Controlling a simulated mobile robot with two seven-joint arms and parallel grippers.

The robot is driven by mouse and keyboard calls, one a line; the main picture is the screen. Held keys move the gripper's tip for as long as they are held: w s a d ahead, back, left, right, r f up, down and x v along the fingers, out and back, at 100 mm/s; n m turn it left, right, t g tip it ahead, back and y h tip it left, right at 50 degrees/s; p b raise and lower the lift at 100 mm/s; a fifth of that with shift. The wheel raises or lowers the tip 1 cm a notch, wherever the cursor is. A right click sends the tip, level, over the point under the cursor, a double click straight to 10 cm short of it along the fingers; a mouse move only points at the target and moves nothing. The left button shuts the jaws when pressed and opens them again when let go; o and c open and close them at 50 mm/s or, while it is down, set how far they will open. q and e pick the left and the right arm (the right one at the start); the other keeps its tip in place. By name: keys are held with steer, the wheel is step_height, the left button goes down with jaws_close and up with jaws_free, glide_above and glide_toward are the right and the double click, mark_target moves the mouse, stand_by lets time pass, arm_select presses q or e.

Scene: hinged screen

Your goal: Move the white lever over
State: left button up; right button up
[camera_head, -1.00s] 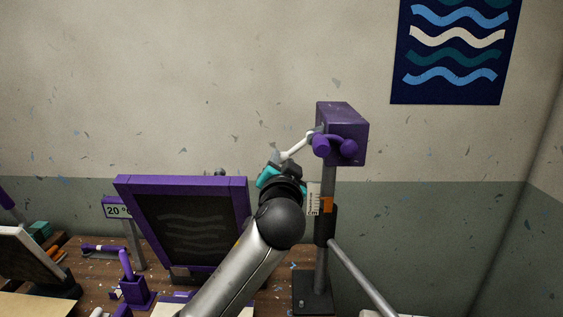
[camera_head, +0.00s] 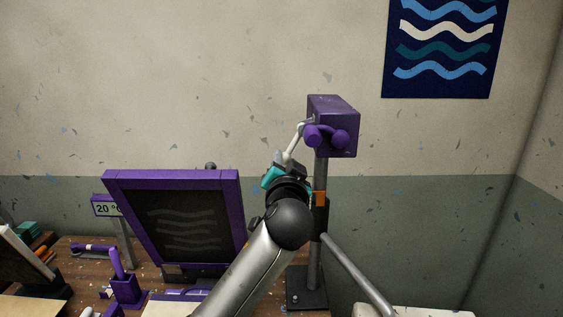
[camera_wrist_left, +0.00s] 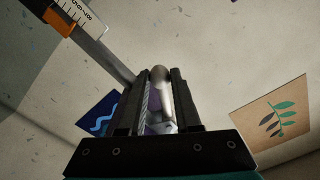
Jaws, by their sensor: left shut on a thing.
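The white lever (camera_head: 292,147) hangs down and to the left from the side of a purple box (camera_head: 333,125) on top of a grey post. My left gripper (camera_head: 286,163) is shut around the lever's lower end. The gripper and wrist hide that end in the head view. In the left wrist view the lever (camera_wrist_left: 161,88) lies between the two dark fingers (camera_wrist_left: 160,92). My right gripper is not in view.
The grey post (camera_head: 321,255) stands just right of my left wrist, with an orange clip (camera_head: 320,199) on it. A purple-framed dark screen (camera_head: 178,226) stands to the left. A purple handle in a block (camera_head: 126,290) and other items are on the bench.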

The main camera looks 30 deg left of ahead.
arm_select(q)
steer(key=shift+w+d+f, duration=0.3)
steer(key=shift+w+d, duration=0.05)
steer(key=shift+d, duration=0.35)
steer(key=shift+o, duration=0.2)
steer(key=shift+w+d+f+b, duration=0.2)
steer(key=shift+w+d+b, duration=0.3)
steer(key=shift+d, duration=0.45)
steer(key=o, duration=1.1)
steer(key=shift+w, duration=0.1)
steer(key=shift+c, duration=0.2)
